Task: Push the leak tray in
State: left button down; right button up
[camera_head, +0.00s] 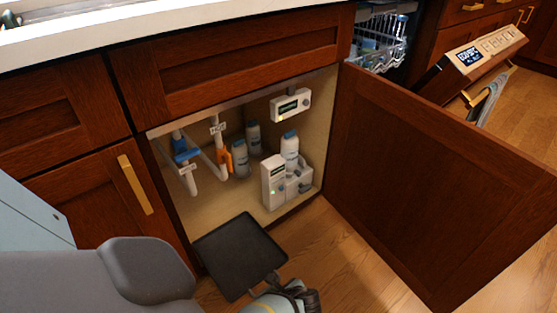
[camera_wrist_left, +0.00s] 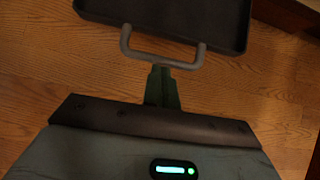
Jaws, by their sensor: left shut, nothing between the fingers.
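The leak tray (camera_head: 238,252) is a flat black tray with a low rim. It sticks out of the open cabinet under the counter, over the wood floor. In the left wrist view the tray (camera_wrist_left: 170,18) fills the top, with a grey U-shaped handle (camera_wrist_left: 125,42) on its near edge. My left gripper (camera_head: 273,281) is at the tray's front edge in the head view. In the wrist view its shut, empty fingers (camera_wrist_left: 161,75) meet the handle's bar at its middle; I cannot tell if they touch. My right gripper is not in view.
The cabinet (camera_head: 215,205) holds pipes, bottles (camera_head: 290,147) and white devices (camera_head: 274,181). Its open door (camera_head: 430,180) stands on the right. An open dishwasher (camera_head: 380,45) is behind the door. Wood floor (camera_head: 335,265) is clear between tray and door.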

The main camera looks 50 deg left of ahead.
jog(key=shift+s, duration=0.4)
pick_arm(q)
send_near(230, 241)
jog(key=f, duration=0.1)
jog(key=a+f, duration=0.1)
jog(key=f, duration=0.2)
jog(key=shift+w+a+f, duration=0.1)
jog(key=shift+a+f, duration=0.05)
jog(key=shift+a, duration=0.95)
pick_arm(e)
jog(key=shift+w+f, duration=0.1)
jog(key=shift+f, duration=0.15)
pick_arm(q)
jog(key=shift+a, duration=0.1)
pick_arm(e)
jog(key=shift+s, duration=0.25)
pick_arm(q)
jog(key=shift+r, duration=0.2)
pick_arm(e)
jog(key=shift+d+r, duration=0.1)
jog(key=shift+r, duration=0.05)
